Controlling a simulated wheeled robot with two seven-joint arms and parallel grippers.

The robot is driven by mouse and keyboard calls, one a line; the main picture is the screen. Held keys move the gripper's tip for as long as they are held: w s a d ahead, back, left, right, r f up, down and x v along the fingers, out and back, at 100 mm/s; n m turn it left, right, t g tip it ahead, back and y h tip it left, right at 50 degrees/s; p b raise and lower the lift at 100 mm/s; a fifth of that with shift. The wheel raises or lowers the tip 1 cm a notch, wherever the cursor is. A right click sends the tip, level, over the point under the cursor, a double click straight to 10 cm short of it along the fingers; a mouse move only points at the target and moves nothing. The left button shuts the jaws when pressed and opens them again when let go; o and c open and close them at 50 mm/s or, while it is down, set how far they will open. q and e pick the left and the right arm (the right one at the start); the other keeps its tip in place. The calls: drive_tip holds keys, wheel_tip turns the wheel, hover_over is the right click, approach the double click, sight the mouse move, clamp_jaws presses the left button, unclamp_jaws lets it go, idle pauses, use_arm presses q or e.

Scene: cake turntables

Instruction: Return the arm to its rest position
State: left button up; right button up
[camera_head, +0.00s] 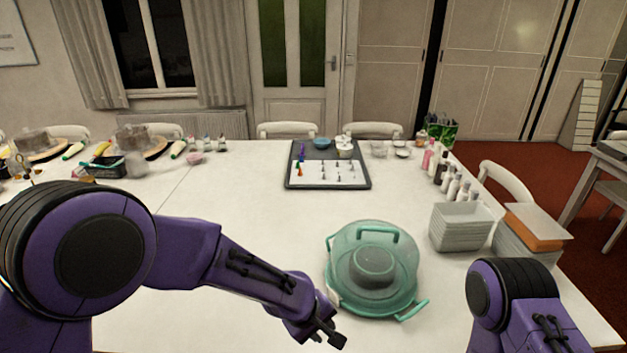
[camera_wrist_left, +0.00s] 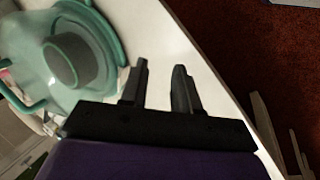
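My left arm comes in from the left in the head view, and its gripper (camera_head: 330,333) is near the front of the white table, just left of and in front of a green lidded cake carrier (camera_head: 345,296). In the left wrist view the gripper (camera_wrist_left: 160,85) shows two black fingers apart with nothing between them.
Several bottles (camera_head: 441,167) line the right edge. A dark tray (camera_head: 328,186) lies further back. The table's left middle is clear. The wrist view shows the table edge close by.

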use_arm(q)
drive_tip(key=s+a+f+m+t+y+b, duration=0.1)
drive_tip(key=s+a+f+t+y, duration=0.15)
drive_tip(key=a+f, duration=0.5)
drive_tip(key=s+a+f+t+y+b, duration=0.1)
drive_tip(key=a+f+t, duration=0.25)
drive_tip(key=a, duration=0.65)
drive_tip(key=s+a+f+g+y+b, duration=0.1)
drive_tip(key=s+a+f, duration=0.2)
drive_tip(key=s, duration=0.4)
drive_tip(key=s+a+f+g+y+b, duration=0.1)
drive_tip(key=s+a+f+g, duration=0.1)
drive_tip(key=s+a+f, duration=0.2)
drive_tip(key=s+a+f+g+y+b, duration=0.1)
drive_tip(key=s+a+f+g, duration=0.1)
drive_tip(key=s+a+f, duration=0.2)
drive_tip(key=s+a, duration=0.3)
drive_tip(key=s, duration=0.5)
drive_tip(key=shift+a+f+n+y, duration=0.2)
drive_tip(key=shift+f+n+y, duration=0.05)
drive_tip(key=shift+n+y, duration=0.15)
use_arm(e)
wheel_tip(320, 180, down, 5)
drive_tip(key=shift+d+f, duration=0.1)
drive_tip(key=shift+w, duration=0.15)
